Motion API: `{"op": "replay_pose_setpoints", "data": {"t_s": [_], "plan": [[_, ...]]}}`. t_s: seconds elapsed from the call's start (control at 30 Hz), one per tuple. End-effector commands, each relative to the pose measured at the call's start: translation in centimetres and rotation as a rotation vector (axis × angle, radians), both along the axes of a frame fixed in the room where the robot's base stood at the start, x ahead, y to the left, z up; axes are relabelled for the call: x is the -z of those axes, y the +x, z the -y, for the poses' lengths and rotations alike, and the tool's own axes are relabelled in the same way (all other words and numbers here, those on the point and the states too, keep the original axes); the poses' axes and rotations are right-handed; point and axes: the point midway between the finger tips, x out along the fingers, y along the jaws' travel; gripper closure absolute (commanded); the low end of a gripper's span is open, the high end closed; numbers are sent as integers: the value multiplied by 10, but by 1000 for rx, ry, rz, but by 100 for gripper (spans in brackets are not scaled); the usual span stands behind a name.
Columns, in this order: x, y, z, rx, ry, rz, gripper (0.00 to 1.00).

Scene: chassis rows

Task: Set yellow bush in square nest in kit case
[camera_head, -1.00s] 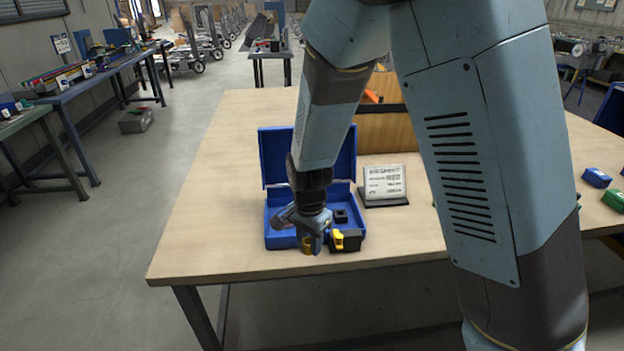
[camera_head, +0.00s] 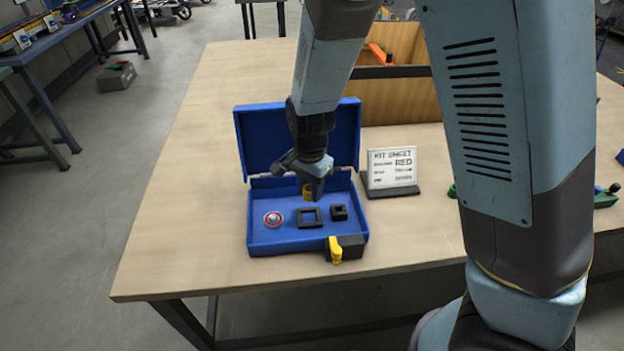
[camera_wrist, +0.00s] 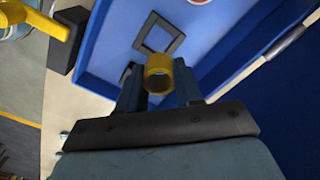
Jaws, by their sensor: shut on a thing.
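My gripper (camera_head: 313,190) is shut on the yellow bush (camera_head: 307,193) and holds it over the back part of the open blue kit case (camera_head: 255,210). In the wrist view the bush (camera_wrist: 159,72) shows its open round end between the two fingers (camera_wrist: 158,92). A black square frame, the larger square nest (camera_head: 309,218), lies on the case floor in front of the bush; it also shows in the wrist view (camera_wrist: 159,37). A smaller black square nest (camera_head: 339,212) lies to its right. A red and white round piece (camera_head: 273,219) sits at the case's left.
A black block with a yellow lever (camera_head: 336,249) sits at the case's front right corner. The raised lid (camera_head: 262,140) stands behind the gripper. A kit sheet sign (camera_head: 392,169) stands right of the case, and a wooden bin (camera_head: 405,95) behind. Bare table lies to the left.

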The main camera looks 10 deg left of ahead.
Motion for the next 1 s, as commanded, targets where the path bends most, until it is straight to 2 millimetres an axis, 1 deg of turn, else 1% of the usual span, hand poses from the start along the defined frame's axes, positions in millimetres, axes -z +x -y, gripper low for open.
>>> {"op": "replay_pose_setpoints", "data": {"t_s": [0.4, 0.6, 0.8, 1.0], "plan": [[36, 3, 5, 14, -3, -2, 98], [50, 4, 6, 15, -1, -2, 98], [57, 4, 7, 15, -2, -1, 98], [58, 4, 6, 15, -1, -1, 98]]}}
